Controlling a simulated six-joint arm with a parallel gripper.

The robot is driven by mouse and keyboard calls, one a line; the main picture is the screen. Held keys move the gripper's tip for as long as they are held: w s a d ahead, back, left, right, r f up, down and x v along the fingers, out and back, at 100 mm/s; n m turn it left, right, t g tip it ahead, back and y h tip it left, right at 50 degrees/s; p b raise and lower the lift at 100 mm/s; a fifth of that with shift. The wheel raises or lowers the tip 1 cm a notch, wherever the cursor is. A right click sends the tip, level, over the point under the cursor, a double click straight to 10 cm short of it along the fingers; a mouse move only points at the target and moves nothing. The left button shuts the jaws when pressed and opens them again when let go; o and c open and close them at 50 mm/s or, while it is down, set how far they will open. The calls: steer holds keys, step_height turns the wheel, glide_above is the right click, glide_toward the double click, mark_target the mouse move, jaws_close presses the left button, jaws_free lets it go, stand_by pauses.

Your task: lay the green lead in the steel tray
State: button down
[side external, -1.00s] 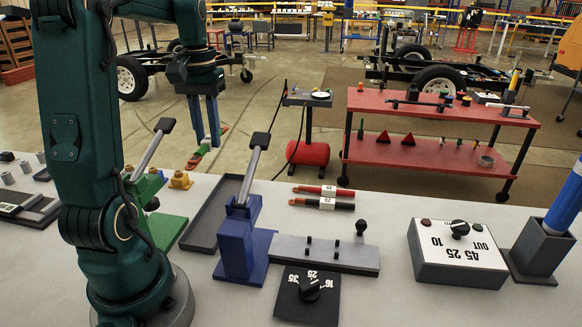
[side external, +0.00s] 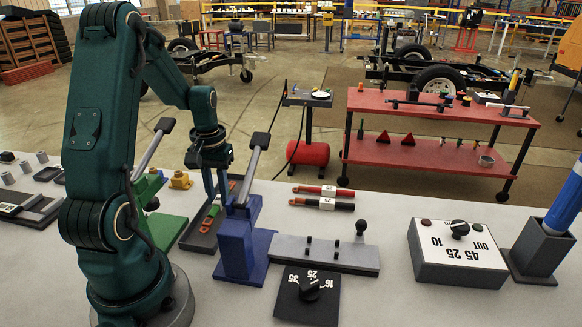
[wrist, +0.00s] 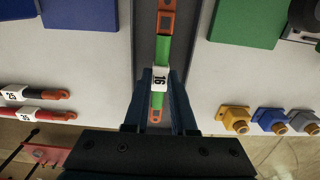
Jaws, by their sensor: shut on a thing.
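The green lead (wrist: 159,50) has copper-coloured ends and a white label reading 16. My gripper (wrist: 160,82) is shut on it around the label, one finger on each side. In the wrist view the lead lines up lengthwise with the dark grey steel tray (wrist: 144,30). In the side view the lead (side external: 211,214) appears within the outline of the tray (side external: 197,242), low down. I cannot tell whether it touches the tray floor.
The blue lever stand (side external: 238,245) is close on the tray's right, and a green lever stand (side external: 170,228) on its left. Red (side external: 320,190) and black (side external: 322,204) leads lie to the right. Yellow (side external: 180,180) and other blocks stand behind.

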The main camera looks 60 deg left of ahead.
mark_target(219, 200)
steer(key=shift+f, duration=0.35)
steer(key=shift+f, duration=0.1)
steer(key=c, duration=0.7)
jaws_free()
steer(key=shift+c, duration=0.2)
step_height(219, 200, up, 12)
